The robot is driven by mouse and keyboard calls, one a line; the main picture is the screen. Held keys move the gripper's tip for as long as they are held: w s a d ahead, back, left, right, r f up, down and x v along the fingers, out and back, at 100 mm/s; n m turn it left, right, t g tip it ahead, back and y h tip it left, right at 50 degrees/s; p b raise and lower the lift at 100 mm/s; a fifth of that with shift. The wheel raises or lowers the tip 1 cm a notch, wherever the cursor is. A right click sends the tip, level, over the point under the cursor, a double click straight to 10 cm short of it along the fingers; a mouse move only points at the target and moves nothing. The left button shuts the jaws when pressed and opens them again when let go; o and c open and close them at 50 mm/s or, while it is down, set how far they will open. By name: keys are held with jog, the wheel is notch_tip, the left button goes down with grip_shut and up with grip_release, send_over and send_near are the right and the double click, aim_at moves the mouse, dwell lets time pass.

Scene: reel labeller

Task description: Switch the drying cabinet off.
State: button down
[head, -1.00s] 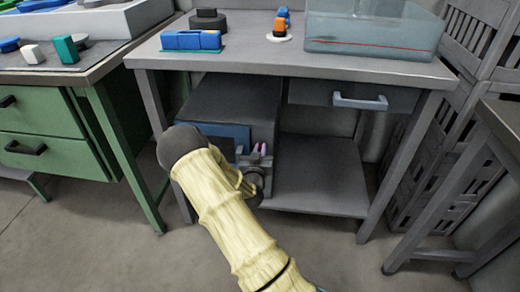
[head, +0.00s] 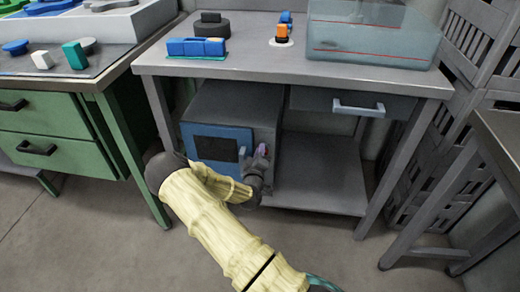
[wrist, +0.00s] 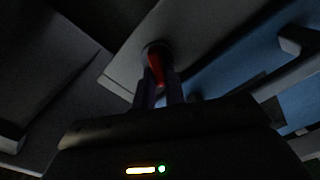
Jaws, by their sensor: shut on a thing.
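The drying cabinet (head: 235,95) is a grey box with a blue door and a dark window, on the shelf under the grey bench. My gripper (head: 262,152) is at the right part of its front, beside the door handle (head: 241,155). In the wrist view, a red switch knob (wrist: 156,66) on the grey front panel shows between the fingertips of my gripper (wrist: 160,88), which is shut on it. The fingers and the dark gripper body hide part of the knob. The blue door (wrist: 225,72) is to the right there.
The bench (head: 270,72) carries a blue block item (head: 196,47), an orange item (head: 282,33) and a clear tank (head: 370,35). A drawer handle (head: 358,107) juts out right of the cabinet. The shelf (head: 318,185) right of it is clear. A green drawer unit (head: 55,135) stands left.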

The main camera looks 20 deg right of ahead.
jog(key=n, duration=0.3)
jog(key=f+n+p, duration=0.1)
jog(key=n, duration=0.2)
jog(key=shift+a, duration=0.15)
jog(key=shift+n, duration=0.3)
jog(key=c, duration=1.5)
grip_release()
jog(key=shift+o, duration=0.2)
jog(key=shift+r, duration=0.1)
jog(key=p+v, duration=0.4)
jog(key=v, duration=1.3)
jog(key=shift+s+a, duration=0.1)
